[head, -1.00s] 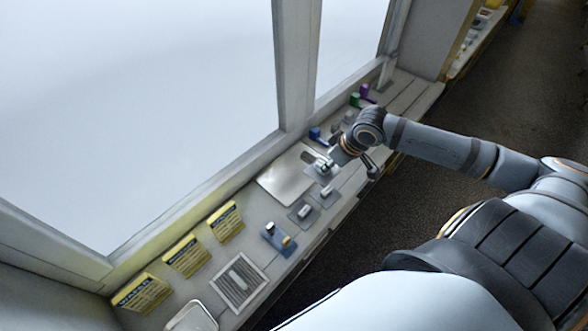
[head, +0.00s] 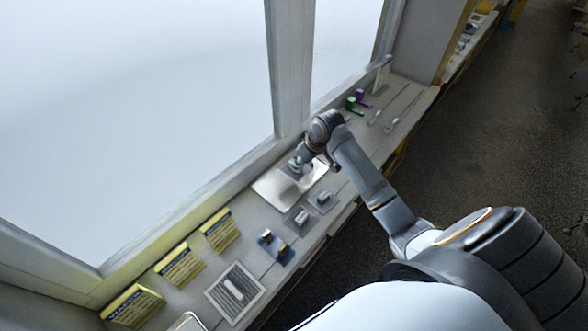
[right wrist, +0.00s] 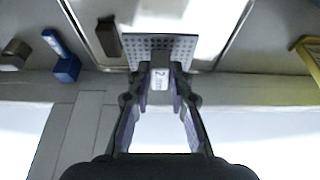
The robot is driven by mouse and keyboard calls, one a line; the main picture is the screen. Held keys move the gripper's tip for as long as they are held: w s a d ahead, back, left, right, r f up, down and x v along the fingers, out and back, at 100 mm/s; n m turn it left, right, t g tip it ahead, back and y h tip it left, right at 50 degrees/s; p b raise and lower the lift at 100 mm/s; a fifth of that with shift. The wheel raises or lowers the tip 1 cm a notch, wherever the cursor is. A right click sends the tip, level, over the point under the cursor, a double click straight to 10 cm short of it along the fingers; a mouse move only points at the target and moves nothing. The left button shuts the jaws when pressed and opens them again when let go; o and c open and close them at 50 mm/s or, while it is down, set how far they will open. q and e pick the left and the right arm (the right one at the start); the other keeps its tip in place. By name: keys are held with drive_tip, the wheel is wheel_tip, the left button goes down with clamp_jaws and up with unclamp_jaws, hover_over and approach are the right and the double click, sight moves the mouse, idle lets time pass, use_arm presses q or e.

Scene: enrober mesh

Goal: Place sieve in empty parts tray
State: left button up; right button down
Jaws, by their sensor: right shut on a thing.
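The sieve is a grey perforated plate (right wrist: 185,47) with an upright grip bearing a white tag marked 2 (right wrist: 160,79). My right gripper (right wrist: 160,98) is shut on that grip. The pale, shiny parts tray (head: 277,190) lies on the bench below the window. In the head view my right gripper (head: 296,167) is over the tray's far part, and the sieve is mostly hidden by it. In the right wrist view the bright tray (right wrist: 150,15) shows behind the plate; I cannot tell whether they touch. My left gripper is not in view.
A blue plate (head: 276,247), a slotted grey panel (head: 236,293) and yellow signs (head: 220,231) are to the left. Green (head: 352,105) and purple (head: 363,98) blocks stand farther along. The window frame is close behind.

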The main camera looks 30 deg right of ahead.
sight(285, 169)
drive_tip(key=w+f, duration=0.3)
drive_tip(key=shift+a+f, duration=0.2)
drive_tip(key=shift+f, duration=0.05)
wheel_tip(285, 169, down, 2)
drive_tip(key=shift+f+p, duration=0.25)
drive_tip(key=shift+p, duration=0.65)
drive_tip(key=shift+w+f, duration=0.1)
drive_tip(key=shift+f, duration=0.3)
drive_tip(key=c, duration=1.7)
unclamp_jaws()
drive_tip(key=shift+f, duration=0.15)
drive_tip(key=o, duration=0.5)
